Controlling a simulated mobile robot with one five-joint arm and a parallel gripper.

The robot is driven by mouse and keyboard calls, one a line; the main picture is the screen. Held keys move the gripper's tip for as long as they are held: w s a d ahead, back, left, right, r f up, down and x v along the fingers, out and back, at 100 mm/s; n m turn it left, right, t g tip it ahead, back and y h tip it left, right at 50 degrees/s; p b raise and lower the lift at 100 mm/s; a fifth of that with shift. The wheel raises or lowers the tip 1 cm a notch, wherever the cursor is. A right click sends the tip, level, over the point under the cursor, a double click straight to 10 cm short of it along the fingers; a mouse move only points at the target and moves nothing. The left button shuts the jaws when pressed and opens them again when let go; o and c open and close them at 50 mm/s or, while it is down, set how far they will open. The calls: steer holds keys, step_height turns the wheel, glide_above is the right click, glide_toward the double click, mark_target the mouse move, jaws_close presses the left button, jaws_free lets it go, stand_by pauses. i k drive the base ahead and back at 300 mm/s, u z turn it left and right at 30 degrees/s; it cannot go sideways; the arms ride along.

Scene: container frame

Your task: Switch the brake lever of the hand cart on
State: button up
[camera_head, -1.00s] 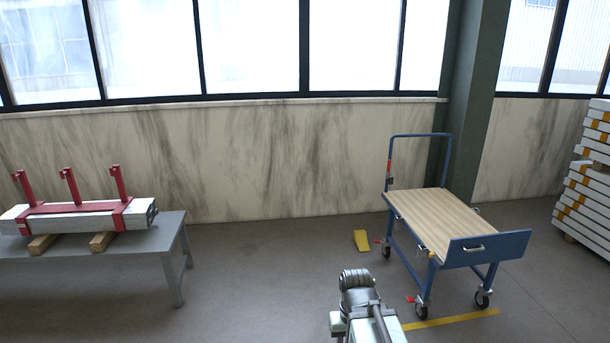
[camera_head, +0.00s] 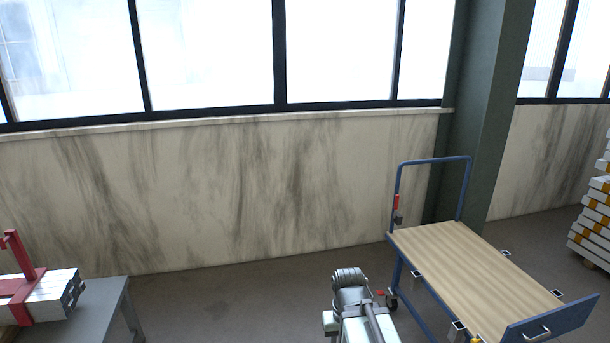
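The hand cart (camera_head: 470,262) stands at the right, with a wooden deck, a blue frame and a blue push handle at its far end. A red lever (camera_head: 397,203) with a dark lower part sits on the left post of the handle; I take it for the brake lever, and it appears upright. A small red part (camera_head: 380,293) shows by the wheel at the far left corner. My gripper's fingers cannot be made out.
A grey table (camera_head: 100,305) with a red clamp frame (camera_head: 25,290) on metal bars stands at the lower left. A green pillar (camera_head: 478,120) rises behind the cart. Stacked white bars (camera_head: 594,215) stand at the far right.

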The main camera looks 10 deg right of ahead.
mark_target(398, 196)
steer(key=z, duration=0.3)
steer(key=i, duration=1.85)
steer(key=z, duration=0.3)
steer(key=k, duration=0.85)
steer(key=z, duration=0.25)
steer(key=i, duration=0.95)
steer(key=u, duration=0.1)
